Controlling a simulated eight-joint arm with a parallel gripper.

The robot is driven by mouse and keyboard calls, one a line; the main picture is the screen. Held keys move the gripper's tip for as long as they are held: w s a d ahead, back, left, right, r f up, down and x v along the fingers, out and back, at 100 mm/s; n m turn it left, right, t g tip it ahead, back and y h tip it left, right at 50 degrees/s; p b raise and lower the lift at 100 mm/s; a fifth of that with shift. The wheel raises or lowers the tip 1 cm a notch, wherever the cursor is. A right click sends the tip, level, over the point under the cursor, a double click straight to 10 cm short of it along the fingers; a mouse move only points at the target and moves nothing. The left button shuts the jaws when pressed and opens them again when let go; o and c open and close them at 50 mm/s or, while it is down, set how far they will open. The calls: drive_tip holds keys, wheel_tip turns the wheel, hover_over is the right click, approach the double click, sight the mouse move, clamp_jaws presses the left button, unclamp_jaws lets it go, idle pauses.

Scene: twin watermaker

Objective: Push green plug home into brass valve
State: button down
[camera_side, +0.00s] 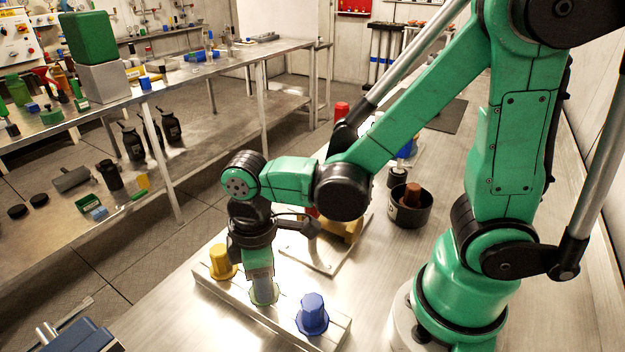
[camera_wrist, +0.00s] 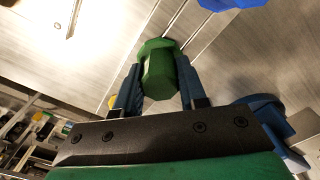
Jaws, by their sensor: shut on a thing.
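The green plug (camera_wrist: 158,68) is between the two fingers of my gripper (camera_wrist: 159,82) in the wrist view. In the side view my gripper (camera_side: 259,272) points down at the rack (camera_side: 335,334), with the plug's pale green flared base (camera_side: 264,294) below the fingers, at the middle of the rack. I cannot tell if the plug still rests on the rack. The brass valve (camera_side: 345,229) lies on a metal plate behind my gripper. It is partly hidden by my arm, and its opening is not clear to see.
A yellow plug (camera_side: 222,262) and a blue plug (camera_side: 312,314) stand on the rack on either side of my gripper. A black bowl (camera_side: 410,210) with a brown thing in it stands to the right of the valve. The bench in front of the bowl is bare.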

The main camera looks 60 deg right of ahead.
drive_tip(key=shift+r, duration=0.15)
wheel_tip(320, 180, up, 20)
idle(0.6)
drive_tip(key=c, duration=1.3)
unclamp_jaws()
clamp_jaws()
drive_tip(key=d, duration=1.8)
wheel_tip(320, 180, down, 9)
drive_tip(key=shift+s+d+r, duration=0.2)
drive_tip(key=shift+s+d, duration=0.05)
